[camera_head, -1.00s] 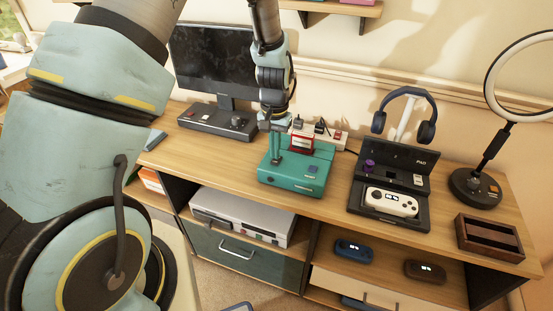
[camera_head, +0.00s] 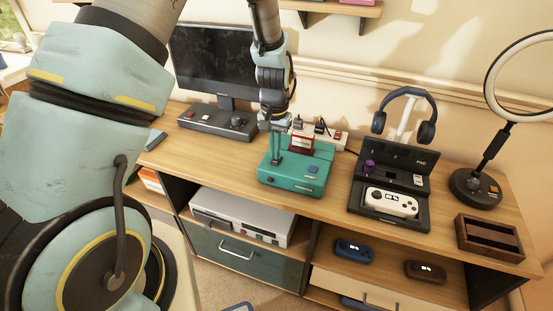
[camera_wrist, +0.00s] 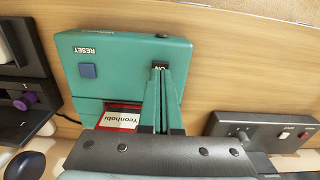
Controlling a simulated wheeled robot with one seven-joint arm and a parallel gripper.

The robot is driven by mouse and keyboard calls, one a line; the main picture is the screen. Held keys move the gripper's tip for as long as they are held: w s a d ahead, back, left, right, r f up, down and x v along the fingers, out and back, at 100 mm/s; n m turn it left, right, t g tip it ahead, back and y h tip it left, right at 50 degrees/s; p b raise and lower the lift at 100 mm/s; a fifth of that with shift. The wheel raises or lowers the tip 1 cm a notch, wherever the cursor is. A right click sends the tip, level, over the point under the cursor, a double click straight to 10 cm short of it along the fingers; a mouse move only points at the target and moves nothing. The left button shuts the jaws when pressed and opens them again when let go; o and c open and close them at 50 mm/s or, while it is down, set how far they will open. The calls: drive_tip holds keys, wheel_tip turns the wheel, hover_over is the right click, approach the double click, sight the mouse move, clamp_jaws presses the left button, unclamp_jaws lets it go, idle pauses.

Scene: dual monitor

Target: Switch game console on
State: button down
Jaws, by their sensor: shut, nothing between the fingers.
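The game console (camera_head: 297,177) is a teal box on the desk, with a red-and-white cartridge (camera_head: 301,144) in its top. In the wrist view the console (camera_wrist: 120,65) shows upside down, with a blue button (camera_wrist: 88,71) by the word RESET and a dark ON switch (camera_wrist: 160,67). My gripper (camera_head: 278,158) points down at the console's left part. In the wrist view my gripper (camera_wrist: 159,70) has its teal fingers together and empty, their tips at the ON switch. The tips partly cover the switch, so I cannot tell its position or whether they touch it.
A monitor (camera_head: 213,58) and a dark control box (camera_head: 217,122) stand to the left. A power strip (camera_head: 341,138) lies behind the console. A black dock with a white controller (camera_head: 391,202) stands to the right, with headphones (camera_head: 427,132) behind. Bare desk (camera_head: 335,200) separates console and dock.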

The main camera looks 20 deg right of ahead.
sight(275, 162)
drive_tip(key=shift+f+b, duration=0.55)
drive_tip(key=shift+f, duration=0.35)
idle(0.8)
drive_tip(key=shift+r+p, duration=2.55)
drive_tip(key=shift+r, duration=1)
drive_tip(key=w+a+r+n, duration=0.3)
drive_tip(key=a+r, duration=0.5)
drive_tip(key=a, duration=0.5)
drive_tip(key=s+a+r+n, duration=0.2)
drive_tip(key=s+a+r, duration=0.1)
drive_tip(key=a, duration=0.5)
drive_tip(key=s+a+r+n+t, duration=0.1)
drive_tip(key=s+a+r+n, duration=0.1)
drive_tip(key=a, duration=0.7)
drive_tip(key=shift+s+r+t+b, duration=0.3)
drive_tip(key=shift+s+r+b, duration=0.15)
drive_tip(key=shift+s+r, duration=0.45)
